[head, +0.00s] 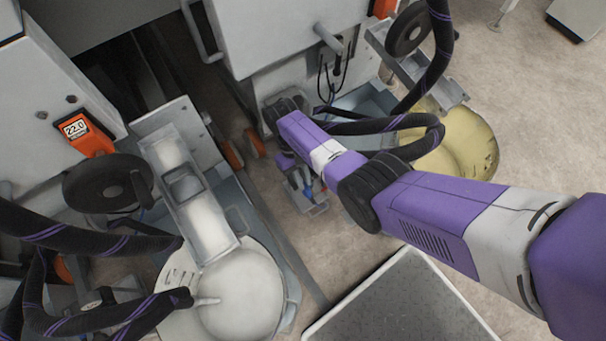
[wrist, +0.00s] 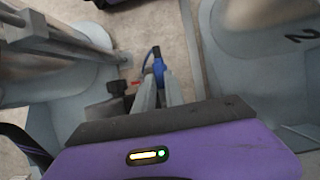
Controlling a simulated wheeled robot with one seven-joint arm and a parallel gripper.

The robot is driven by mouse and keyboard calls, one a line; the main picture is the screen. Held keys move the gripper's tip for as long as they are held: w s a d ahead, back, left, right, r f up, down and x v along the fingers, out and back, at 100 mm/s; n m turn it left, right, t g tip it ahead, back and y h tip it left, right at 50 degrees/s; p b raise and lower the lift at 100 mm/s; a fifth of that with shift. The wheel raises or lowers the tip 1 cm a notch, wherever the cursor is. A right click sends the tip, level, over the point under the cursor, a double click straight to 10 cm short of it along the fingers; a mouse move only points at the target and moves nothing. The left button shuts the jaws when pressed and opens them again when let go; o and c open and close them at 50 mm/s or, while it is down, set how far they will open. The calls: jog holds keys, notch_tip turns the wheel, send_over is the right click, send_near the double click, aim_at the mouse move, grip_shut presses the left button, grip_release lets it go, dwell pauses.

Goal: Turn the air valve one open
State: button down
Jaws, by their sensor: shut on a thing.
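A small blue valve handle (wrist: 158,67) shows in the wrist view between the tips of my gripper (wrist: 160,85). The two grey fingers are close together and shut on it. In the head view my gripper (head: 305,186) is low between the two machine units, and a bit of blue (head: 318,187) shows beside it. A small red part (wrist: 135,84) is just left of the fingers in the wrist view. The valve body is mostly hidden by my fingers and wrist, so I cannot tell the handle's exact angle.
A grey machine unit with a black handwheel (head: 108,183) and a white round cover (head: 240,295) stands at left. A yellow tub (head: 462,140) stands at right. A grey platform (head: 400,305) is in front. A grey part marked 2 (wrist: 255,38) is close on the right.

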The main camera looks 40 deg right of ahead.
jog(key=c, duration=1.4)
grip_release()
jog(key=p+v, duration=0.2)
jog(key=v, duration=0.5)
jog(key=shift+w+r, duration=0.2)
jog(key=shift+r, duration=0.2)
